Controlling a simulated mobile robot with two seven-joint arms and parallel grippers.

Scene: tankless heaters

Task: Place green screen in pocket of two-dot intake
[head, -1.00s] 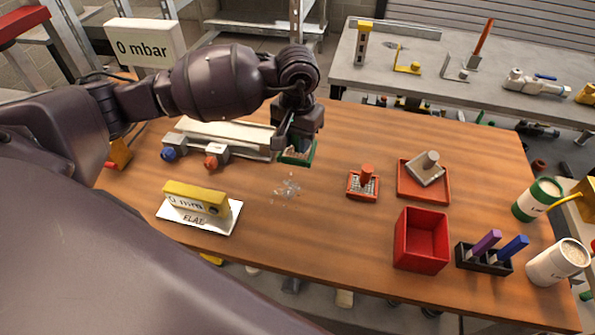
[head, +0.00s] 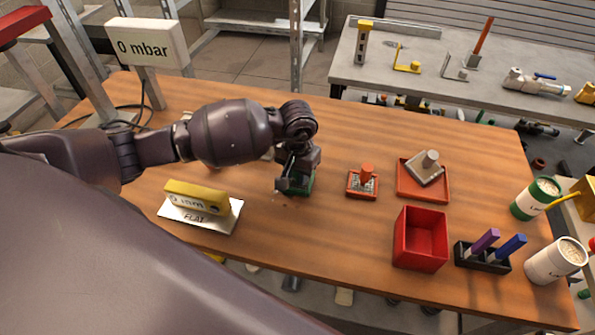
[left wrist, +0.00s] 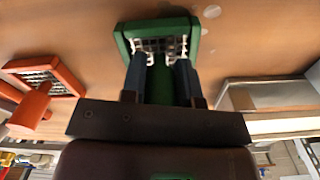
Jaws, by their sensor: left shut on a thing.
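My left gripper (head: 293,178) is shut on the green screen (head: 304,186) and holds it low over the wooden table. In the left wrist view the fingers (left wrist: 160,80) close on its green handle. Its square green frame (left wrist: 148,27) with a pale mesh lies beyond the fingertips. I cannot tell whether the frame touches the table. I cannot make out a two-dot intake. My left arm covers most of the metal assembly behind it, and a grey metal edge (left wrist: 265,93) shows at right in the left wrist view. My right gripper is out of view.
An orange screen (head: 362,184) sits just right of the gripper. Beyond it are an orange tray (head: 408,190) with a grey block, a red bin (head: 421,240), a black marker holder (head: 483,259) and two cans.

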